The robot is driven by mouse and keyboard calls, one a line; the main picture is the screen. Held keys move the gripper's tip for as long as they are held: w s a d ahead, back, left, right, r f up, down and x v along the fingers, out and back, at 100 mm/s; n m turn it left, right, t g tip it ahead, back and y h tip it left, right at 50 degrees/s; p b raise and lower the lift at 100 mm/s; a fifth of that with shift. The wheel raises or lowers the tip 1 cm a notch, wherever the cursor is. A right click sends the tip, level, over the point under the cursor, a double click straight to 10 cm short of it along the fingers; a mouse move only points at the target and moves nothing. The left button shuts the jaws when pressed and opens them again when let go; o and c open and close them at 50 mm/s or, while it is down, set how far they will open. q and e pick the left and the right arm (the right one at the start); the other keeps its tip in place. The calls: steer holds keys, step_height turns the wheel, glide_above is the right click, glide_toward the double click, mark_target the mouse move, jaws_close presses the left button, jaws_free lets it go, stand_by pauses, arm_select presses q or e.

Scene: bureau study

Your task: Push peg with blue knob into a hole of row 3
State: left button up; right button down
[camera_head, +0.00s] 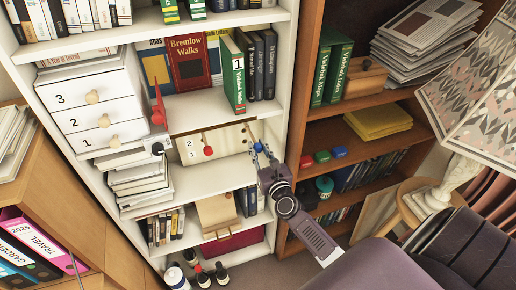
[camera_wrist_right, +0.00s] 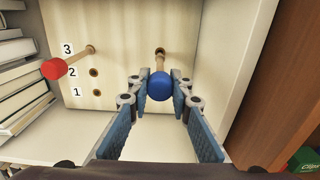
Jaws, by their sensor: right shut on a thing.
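The pale wooden peg board (camera_head: 228,138) stands in a middle bay of the white shelf. In the right wrist view the board (camera_wrist_right: 120,25) shows rows numbered 1, 2 and 3 with dark holes. A peg with a red knob (camera_wrist_right: 54,68) sticks out of row 3 at the left. My right gripper (camera_wrist_right: 160,88) is shut on the blue knob (camera_wrist_right: 158,86). The peg's wooden shaft points at the board, its far end at a hole level with row 3, right of the red peg. How deep it sits cannot be told. My left gripper is not in view.
White shelf sides frame the bay, with a stack of books (camera_head: 138,180) to its left. White drawers (camera_head: 95,100) are at the upper left.

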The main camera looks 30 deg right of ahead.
mark_target(253, 138)
steer(key=shift+b+x, duration=0.75)
steer(key=shift+x, duration=1.5)
stand_by(0.7)
steer(key=c, duration=1.7)
jaws_free()
steer(key=shift+o, duration=0.4)
steer(key=o, duration=0.4)
steer(key=shift+o, duration=0.2)
steer(key=shift+p+v, duration=0.3)
steer(key=shift+v, duration=4.75)
